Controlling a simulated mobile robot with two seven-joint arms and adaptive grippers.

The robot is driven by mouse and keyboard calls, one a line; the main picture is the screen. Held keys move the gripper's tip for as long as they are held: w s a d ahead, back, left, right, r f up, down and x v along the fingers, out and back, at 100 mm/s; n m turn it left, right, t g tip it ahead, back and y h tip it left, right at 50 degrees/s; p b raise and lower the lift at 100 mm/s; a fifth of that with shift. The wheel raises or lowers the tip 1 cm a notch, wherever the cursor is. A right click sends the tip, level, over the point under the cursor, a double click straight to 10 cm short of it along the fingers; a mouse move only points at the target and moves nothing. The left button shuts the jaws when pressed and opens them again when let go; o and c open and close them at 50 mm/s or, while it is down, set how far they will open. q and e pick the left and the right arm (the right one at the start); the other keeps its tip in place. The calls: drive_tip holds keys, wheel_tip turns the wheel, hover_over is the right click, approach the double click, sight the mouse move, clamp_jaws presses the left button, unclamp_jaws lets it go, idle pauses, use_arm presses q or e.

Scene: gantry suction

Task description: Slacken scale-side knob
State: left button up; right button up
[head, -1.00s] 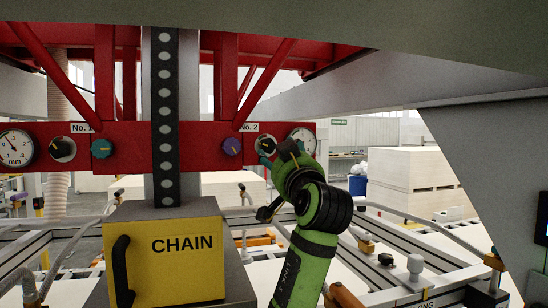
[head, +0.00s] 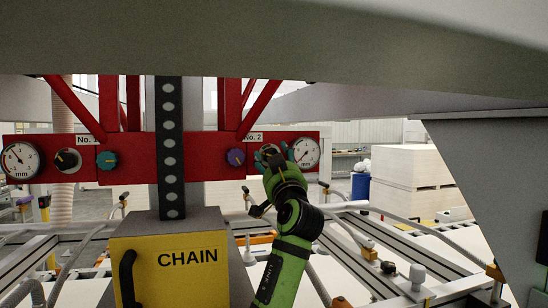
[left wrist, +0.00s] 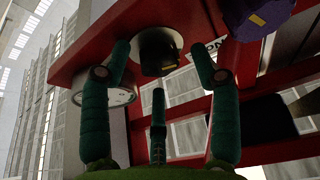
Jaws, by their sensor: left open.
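On the No. 2 end of the red beam, a black knob (head: 267,151) on a pale round plate sits between a purple knob (head: 236,157) and a white mm dial (head: 305,152). My left gripper (head: 274,160) is in front of the black knob and partly hides it. In the left wrist view, the black knob (left wrist: 157,58) lies between the open green fingers (left wrist: 160,65), with no clear contact. The purple knob (left wrist: 255,16) is at upper right there, and the dial (left wrist: 108,97) is partly behind a finger. My right gripper is not in view.
A yellow CHAIN box (head: 170,265) stands left of my arm, below a black perforated strip (head: 169,150). The No. 1 end carries a teal knob (head: 107,160), another black knob (head: 67,161) and a dial (head: 20,161). A grey beam spans overhead.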

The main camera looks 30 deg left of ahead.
use_arm(q)
drive_tip(key=shift+c, duration=0.4)
drive_tip(key=shift+r, duration=0.1)
drive_tip(key=c, duration=1)
drive_tip(key=shift+d+r+n+g+y+b, duration=0.1)
drive_tip(key=shift+n+g+y+b, duration=0.5)
drive_tip(key=shift+n, duration=1.05)
drive_tip(key=shift+d+r+n+g+y+b, duration=0.1)
drive_tip(key=shift+n+g+y+b, duration=0.25)
drive_tip(key=shift+n+g+b, duration=0.9)
drive_tip(key=shift+r+n+g+y+b, duration=0.15)
drive_tip(key=shift+n+y+b, duration=0.4)
drive_tip(key=shift+n, duration=1.45)
drive_tip(key=shift+f, duration=0.1)
drive_tip(key=o, duration=1.1)
drive_tip(key=shift+a+f, duration=0.1)
drive_tip(key=shift+a, duration=0.05)
